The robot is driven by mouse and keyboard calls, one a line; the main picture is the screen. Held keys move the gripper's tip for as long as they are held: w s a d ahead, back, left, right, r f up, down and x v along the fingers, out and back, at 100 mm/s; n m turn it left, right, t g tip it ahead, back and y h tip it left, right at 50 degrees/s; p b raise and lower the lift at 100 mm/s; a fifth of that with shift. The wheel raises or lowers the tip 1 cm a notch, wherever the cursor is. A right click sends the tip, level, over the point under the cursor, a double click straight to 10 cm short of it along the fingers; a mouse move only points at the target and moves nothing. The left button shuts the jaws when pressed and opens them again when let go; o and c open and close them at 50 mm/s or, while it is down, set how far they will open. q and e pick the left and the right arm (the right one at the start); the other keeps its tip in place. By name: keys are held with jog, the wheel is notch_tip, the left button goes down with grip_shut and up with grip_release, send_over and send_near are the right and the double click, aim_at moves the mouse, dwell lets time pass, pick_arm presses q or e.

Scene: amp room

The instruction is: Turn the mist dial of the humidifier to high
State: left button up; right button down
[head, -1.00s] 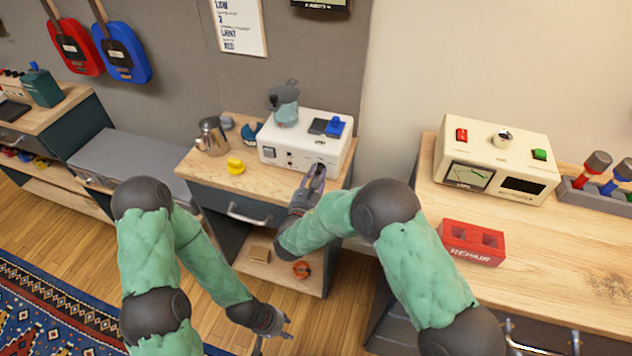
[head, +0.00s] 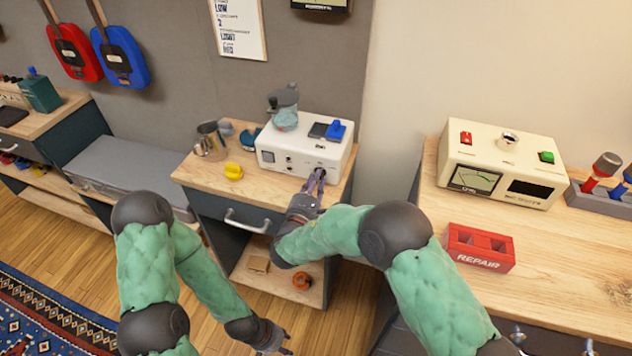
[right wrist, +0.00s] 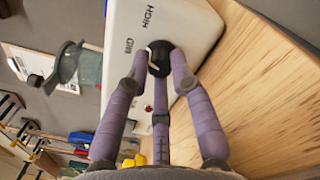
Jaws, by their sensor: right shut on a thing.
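The humidifier appears as a white box (head: 303,160) on the small wooden cabinet at the centre of the head view. In the right wrist view its white face (right wrist: 185,22) carries the words MID and HIGH beside a black dial (right wrist: 160,58) with a light pointer mark. My right gripper (head: 318,178) is at the front right of the box; in the right wrist view its purple fingers (right wrist: 160,75) are shut around the dial. The pointer's exact setting is partly hidden by the fingers. My left gripper (head: 284,345) hangs low in front of the cabinet, away from the box; its jaws are too small to judge.
A metal jug (head: 210,142) and a yellow object (head: 234,171) stand left of the box. A bench at right holds a cream meter unit (head: 500,165) and a red REPAIR block (head: 478,247). An orange round object (head: 302,280) lies on the cabinet's lower shelf.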

jog(key=m, duration=0.4)
jog(key=shift+f+m, duration=0.1)
jog(key=shift+m, duration=1.9)
jog(key=c, duration=1.1)
grip_release()
jog(key=v, duration=1.2)
jog(key=shift+a, duration=0.1)
